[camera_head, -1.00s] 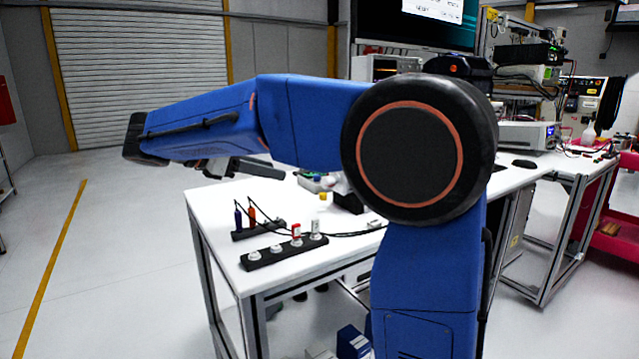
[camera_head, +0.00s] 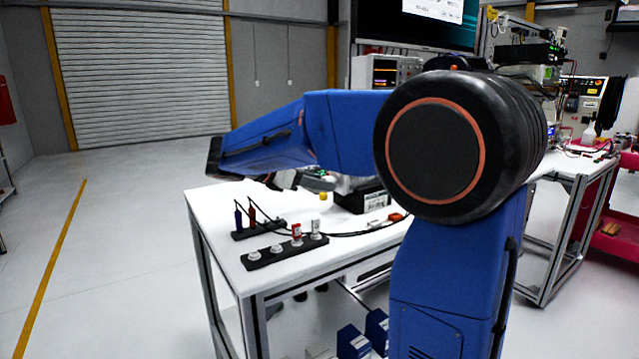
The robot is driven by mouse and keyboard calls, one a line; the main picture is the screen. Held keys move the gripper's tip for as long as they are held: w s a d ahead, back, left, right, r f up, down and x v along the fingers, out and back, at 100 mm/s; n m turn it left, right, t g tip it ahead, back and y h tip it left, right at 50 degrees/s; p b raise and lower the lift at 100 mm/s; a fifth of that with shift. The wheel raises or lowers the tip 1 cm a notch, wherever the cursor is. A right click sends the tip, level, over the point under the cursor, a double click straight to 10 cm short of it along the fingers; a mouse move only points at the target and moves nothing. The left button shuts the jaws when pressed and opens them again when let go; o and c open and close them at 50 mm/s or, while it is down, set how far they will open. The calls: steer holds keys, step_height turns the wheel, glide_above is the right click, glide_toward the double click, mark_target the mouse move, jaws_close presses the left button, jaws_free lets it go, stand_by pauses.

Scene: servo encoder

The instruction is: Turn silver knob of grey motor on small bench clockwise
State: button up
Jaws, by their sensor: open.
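My gripper (camera_head: 310,181) shows only in part, as a small grey shape under the blue forearm, above the back of the white-topped bench (camera_head: 212,207); it is open. I see nothing held in it, though the arm covers much of it. I cannot make out the grey motor or its silver knob; my arm hides part of the benchtop. A black box with a white label (camera_head: 372,199) stands just right of the gripper.
Cables run right. Open floor (camera_head: 110,270) lies to the left.

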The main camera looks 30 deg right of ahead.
steer(key=shift+d+f, duration=0.15)
steer(key=shift+d, duration=0.2)
steer(key=c, duration=1.1)
steer(key=shift+o, duration=0.2)
steer(key=m+t, duration=0.2)
steer(key=m, duration=0.1)
steer(key=shift+s, duration=0.15)
steer(key=o, duration=1.1)
steer(key=shift+c, duration=0.2)
